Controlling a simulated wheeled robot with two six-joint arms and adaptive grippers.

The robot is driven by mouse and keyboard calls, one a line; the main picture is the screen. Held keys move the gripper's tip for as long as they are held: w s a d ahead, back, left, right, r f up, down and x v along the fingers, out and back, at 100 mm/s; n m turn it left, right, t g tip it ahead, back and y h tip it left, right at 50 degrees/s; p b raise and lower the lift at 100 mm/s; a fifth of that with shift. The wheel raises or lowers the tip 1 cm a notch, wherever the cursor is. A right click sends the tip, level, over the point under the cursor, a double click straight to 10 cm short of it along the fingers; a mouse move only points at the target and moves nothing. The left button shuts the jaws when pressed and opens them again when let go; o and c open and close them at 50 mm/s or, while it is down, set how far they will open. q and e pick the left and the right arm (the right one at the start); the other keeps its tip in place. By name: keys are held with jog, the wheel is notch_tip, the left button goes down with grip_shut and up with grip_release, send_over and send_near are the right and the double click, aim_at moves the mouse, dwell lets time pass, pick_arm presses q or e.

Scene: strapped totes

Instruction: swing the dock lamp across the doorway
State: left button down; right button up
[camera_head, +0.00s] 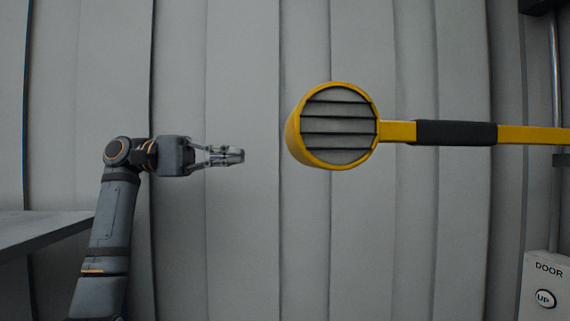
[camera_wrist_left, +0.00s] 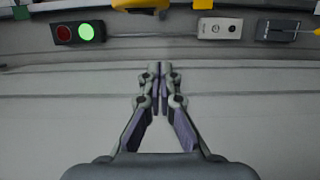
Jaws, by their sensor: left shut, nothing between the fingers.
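The dock lamp (camera_head: 339,126) has a round yellow head with dark slats across a grey face. Its yellow arm (camera_head: 398,131) runs right from the head, with a black sleeve (camera_head: 455,133) along its middle, toward a vertical pole at the right. My left gripper (camera_head: 240,155) is shut and empty, pointing right, to the left of the lamp head with a gap between them. In the left wrist view the fingers of the left gripper (camera_wrist_left: 158,68) meet, and a yellow part (camera_wrist_left: 138,5) shows at the top edge. My right gripper is not in view.
A grey ribbed wall fills the background. A door control box (camera_head: 546,285) with an UP button is at the lower right, near the pole (camera_head: 556,100). A grey ledge (camera_head: 40,235) is at the left. The left wrist view shows a red and green signal light (camera_wrist_left: 78,33).

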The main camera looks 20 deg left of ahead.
pick_arm(q)
jog(key=d+p, duration=0.2)
jog(key=d, duration=0.9)
jog(key=shift+s+d, duration=0.4)
